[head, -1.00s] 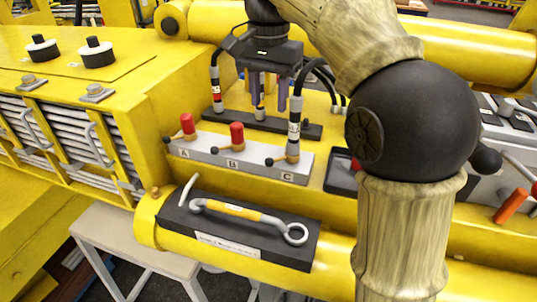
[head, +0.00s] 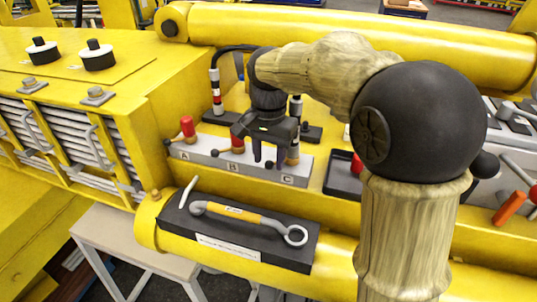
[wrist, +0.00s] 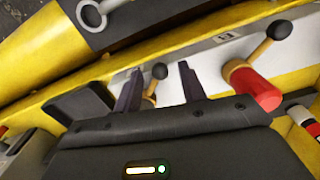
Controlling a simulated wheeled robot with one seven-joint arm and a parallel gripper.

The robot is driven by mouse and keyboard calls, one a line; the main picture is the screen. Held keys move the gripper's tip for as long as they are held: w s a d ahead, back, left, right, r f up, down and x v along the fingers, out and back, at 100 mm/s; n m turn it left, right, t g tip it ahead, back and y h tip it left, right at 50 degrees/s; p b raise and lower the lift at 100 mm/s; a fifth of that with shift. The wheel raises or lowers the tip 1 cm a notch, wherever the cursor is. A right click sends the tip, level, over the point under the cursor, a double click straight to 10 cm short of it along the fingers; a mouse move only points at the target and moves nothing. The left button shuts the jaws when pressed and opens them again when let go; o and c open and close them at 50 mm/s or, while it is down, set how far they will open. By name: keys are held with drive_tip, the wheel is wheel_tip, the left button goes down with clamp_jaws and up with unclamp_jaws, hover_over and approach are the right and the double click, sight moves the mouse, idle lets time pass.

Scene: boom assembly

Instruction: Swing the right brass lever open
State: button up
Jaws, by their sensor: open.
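The grey valve block (head: 196,158) carries three brass levers with black knobs, marked A, B and C. The right lever (head: 270,163) is at C, beside a brass collar (head: 292,160); my gripper partly hides it in the head view. My gripper (head: 269,157) is open, pointing down over the C end of the block. In the wrist view, the right lever's black knob (wrist: 160,71) and part of its brass arm show between the two spread dark fingers (wrist: 158,82). I cannot tell whether either finger touches it. The middle lever's knob (wrist: 279,29) lies outside the fingers.
Red caps stand at A (head: 187,126) and B (head: 237,135), close to my gripper. A striped hose end (head: 216,93) stands behind the block. In front, a grey wrench with a yellow grip (head: 240,212) lies on a black pad. A black tray (head: 342,178) is right of the block.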

drive_tip(key=shift+f, duration=0.25)
drive_tip(key=shift+c, duration=0.2)
clamp_jaws()
drive_tip(key=shift+r, duration=0.1)
